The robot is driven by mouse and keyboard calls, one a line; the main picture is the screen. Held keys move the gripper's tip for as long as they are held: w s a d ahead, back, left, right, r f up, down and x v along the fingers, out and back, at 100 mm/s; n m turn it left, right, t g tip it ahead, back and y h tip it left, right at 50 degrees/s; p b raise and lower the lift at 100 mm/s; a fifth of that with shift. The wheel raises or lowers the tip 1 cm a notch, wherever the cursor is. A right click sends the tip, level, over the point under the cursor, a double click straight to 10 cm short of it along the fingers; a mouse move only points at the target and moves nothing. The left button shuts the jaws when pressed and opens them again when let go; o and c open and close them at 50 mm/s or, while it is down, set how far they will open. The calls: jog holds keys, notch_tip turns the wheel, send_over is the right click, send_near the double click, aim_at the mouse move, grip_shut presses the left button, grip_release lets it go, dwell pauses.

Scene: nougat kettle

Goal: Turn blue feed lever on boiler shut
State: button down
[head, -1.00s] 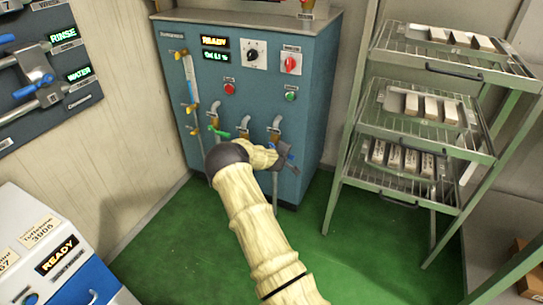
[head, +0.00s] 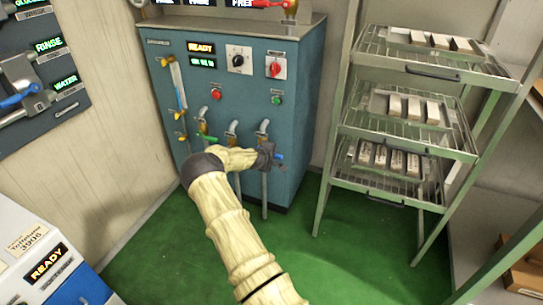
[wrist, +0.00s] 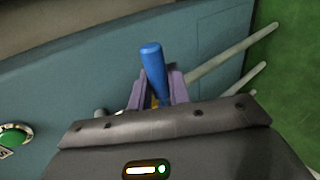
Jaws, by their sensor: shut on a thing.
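The boiler (head: 240,120) is a blue-green cabinet with valves low on its front. The blue feed lever (head: 280,157) sits at the rightmost pipe. My gripper (head: 272,156) is at this lever, low on the front. In the wrist view the blue lever (wrist: 152,68) stands up between the purple fingers of my gripper (wrist: 157,88), which are shut on it. Its top end sticks out past the fingers. The valve body under the lever is mostly hidden by my gripper. A green lever (head: 207,139) sits on a pipe to the left.
The boiler front also carries a red button (head: 216,94), a green button (head: 277,99), and a red rotary switch (head: 275,69). A wire rack (head: 345,130) with trays of bars stands to the right. Green floor (head: 310,260) is open in front.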

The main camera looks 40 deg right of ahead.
jog(key=c, duration=1.6)
grip_release()
jog(key=shift+w+r, duration=0.2)
jog(key=shift+c, duration=0.2)
jog(key=shift+o, duration=1.4)
jog(key=shift+f, duration=0.1)
jog(key=shift+s, duration=0.1)
jog(key=p+v, duration=0.4)
jog(key=v, duration=1.3)
jog(key=shift+a, duration=0.15)
jog(key=shift+s, duration=0.1)
